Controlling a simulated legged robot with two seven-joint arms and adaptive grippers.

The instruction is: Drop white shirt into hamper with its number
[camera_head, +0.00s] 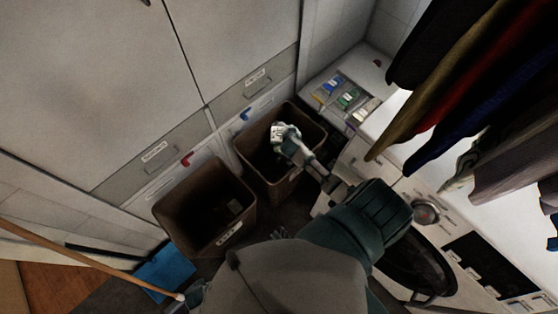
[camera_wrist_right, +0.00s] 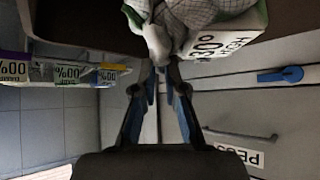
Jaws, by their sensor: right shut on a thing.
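My right gripper (camera_head: 287,140) is over the far brown hamper (camera_head: 308,118), shut on a white bundled cloth, the white shirt (camera_head: 278,131). In the right wrist view, the gripper (camera_wrist_right: 160,72) pinches the pale, checked cloth (camera_wrist_right: 197,14), and a white card with upside-down print (camera_wrist_right: 226,42) shows beside it. A second brown hamper (camera_head: 177,208) stands nearer, with a small label on its front rim. My left gripper (camera_head: 195,292) seems partly in view at the bottom left; its fingers cannot be made out.
White cabinets stand behind the hampers, with a red hook (camera_head: 187,159) and a blue hook (camera_head: 244,115). Coloured packets (camera_head: 348,98) lie on the counter. Dark clothes (camera_head: 470,85) hang at right above a washing machine (camera_head: 425,210). A wooden stick (camera_head: 85,258) crosses the lower left.

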